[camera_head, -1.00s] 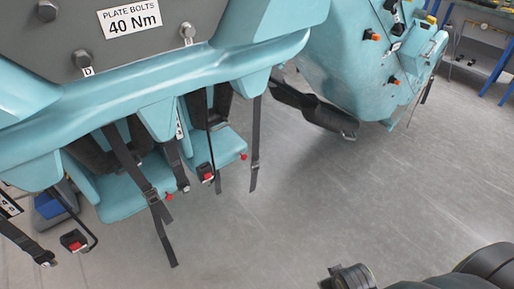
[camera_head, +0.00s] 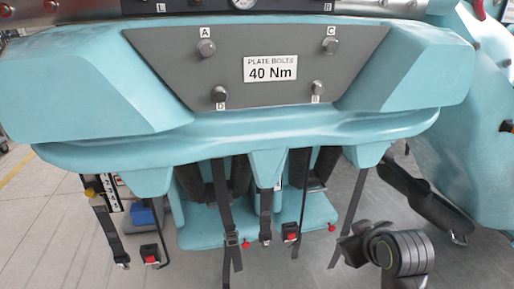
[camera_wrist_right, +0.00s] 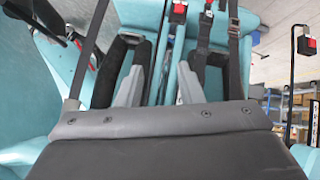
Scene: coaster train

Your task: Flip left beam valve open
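A metal beam (camera_head: 290,6) crosses the top edge of the head view, with a round gauge (camera_head: 243,3), an L label (camera_head: 160,7) and an R label (camera_head: 327,7). The beam is cut off by the frame, and I cannot make out the left valve's lever or its position. My right arm shows at the lower right of the head view, well below the beam. In the right wrist view, my right gripper (camera_wrist_right: 161,75) has its two grey fingers apart with nothing held between them. My left gripper is in neither view.
A turquoise coaster car front fills the middle, with a grey bolt plate (camera_head: 268,95) labelled 40 Nm. Below hang seats (camera_head: 205,225) and several black straps (camera_head: 222,200) with red buckles. Another turquoise car (camera_head: 455,170) stands at right. Open floor (camera_head: 60,240) shows at lower left.

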